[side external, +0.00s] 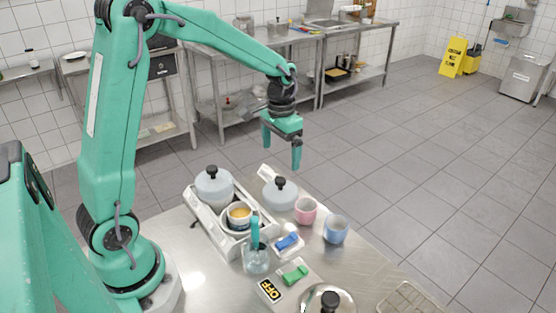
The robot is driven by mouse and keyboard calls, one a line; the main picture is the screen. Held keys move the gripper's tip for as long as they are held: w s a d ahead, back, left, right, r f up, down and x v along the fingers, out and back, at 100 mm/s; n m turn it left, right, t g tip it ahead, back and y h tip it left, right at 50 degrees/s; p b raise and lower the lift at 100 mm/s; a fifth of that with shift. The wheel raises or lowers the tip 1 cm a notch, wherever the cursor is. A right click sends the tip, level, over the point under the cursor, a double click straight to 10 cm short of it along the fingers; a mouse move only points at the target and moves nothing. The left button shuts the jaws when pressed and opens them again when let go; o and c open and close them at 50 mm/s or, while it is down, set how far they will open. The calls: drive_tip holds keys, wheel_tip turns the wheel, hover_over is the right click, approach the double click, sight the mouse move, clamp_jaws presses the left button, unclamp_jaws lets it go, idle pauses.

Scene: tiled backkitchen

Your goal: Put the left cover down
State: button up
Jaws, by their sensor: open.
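Several round covers with black knobs are in view, and I cannot tell for certain which is the left cover. A grey-blue cover (214,183) sits at the left, on what looks like a pot on the white rack (203,222). A similar grey cover (280,194) is to its right near the table's far edge; a pale handle-like piece (267,173) shows behind it. A shiny metal cover (318,293) is at the bottom, cut by the frame. My gripper (281,156) is open and empty, fingers pointing down, in the air above and beyond the grey cover.
A bowl with orange contents (239,214) sits in the rack.

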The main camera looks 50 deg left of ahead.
idle(0.4)
drive_tip(key=s+d+r+t, duration=0.2)
drive_tip(key=s+r, duration=0.3)
drive_tip(key=s, duration=0.4)
drive_tip(key=s+d+r+t, duration=0.3)
drive_tip(key=s+d+r, duration=0.1)
drive_tip(key=s, duration=0.6)
drive_tip(key=shift+s+d+r+t, duration=0.25)
drive_tip(key=shift+s+r+t, duration=0.05)
drive_tip(key=shift+r, duration=0.55)
idle(0.4)
drive_tip(key=w+d+r+m+g, duration=0.2)
drive_tip(key=d+r+m+g, duration=0.3)
drive_tip(key=m, duration=1.3)
drive_tip(key=shift+d+r+g, duration=0.3)
drive_tip(key=shift+d+r, duration=0.2)
drive_tip(key=shift+d, duration=1.1)
